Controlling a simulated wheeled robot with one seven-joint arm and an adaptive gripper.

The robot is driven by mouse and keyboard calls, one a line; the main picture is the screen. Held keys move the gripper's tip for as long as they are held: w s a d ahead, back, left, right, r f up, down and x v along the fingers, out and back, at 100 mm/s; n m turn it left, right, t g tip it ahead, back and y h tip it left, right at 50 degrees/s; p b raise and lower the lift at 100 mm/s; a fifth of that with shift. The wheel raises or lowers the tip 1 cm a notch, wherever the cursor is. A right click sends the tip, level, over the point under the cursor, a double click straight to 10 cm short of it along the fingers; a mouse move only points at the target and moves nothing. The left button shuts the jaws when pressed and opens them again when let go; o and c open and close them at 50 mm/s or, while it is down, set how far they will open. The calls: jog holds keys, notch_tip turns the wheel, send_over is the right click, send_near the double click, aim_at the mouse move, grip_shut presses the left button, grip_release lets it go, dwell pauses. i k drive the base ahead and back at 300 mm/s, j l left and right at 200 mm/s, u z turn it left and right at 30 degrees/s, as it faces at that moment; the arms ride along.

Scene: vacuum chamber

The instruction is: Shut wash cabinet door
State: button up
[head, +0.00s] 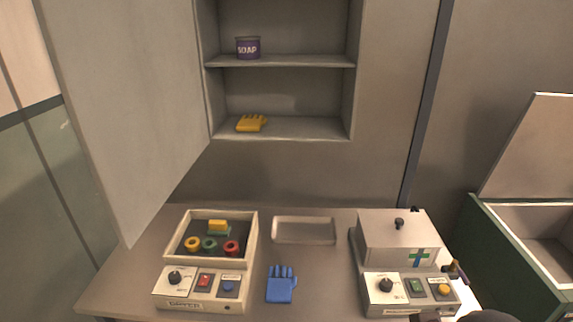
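The wash cabinet (282,62) is a grey wall cabinet at the top centre of the head view. Its door (125,95) is a large plain grey panel, swung wide open on the left side and reaching toward me over the left of the counter. No handle shows on the face that I see. A purple soap tin (248,47) stands on the upper shelf, and a yellow glove (251,123) lies on the lower shelf. My gripper cannot be made out; only a dark rounded shape, perhaps part of my arm, shows at the bottom right edge.
An open green bin (500,250) stands at right.

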aim_at(127, 73)
jog(key=j, duration=1.3)
jog(key=i+j, duration=0.15)
jog(key=j, duration=1.15)
jog(key=z, duration=0.05)
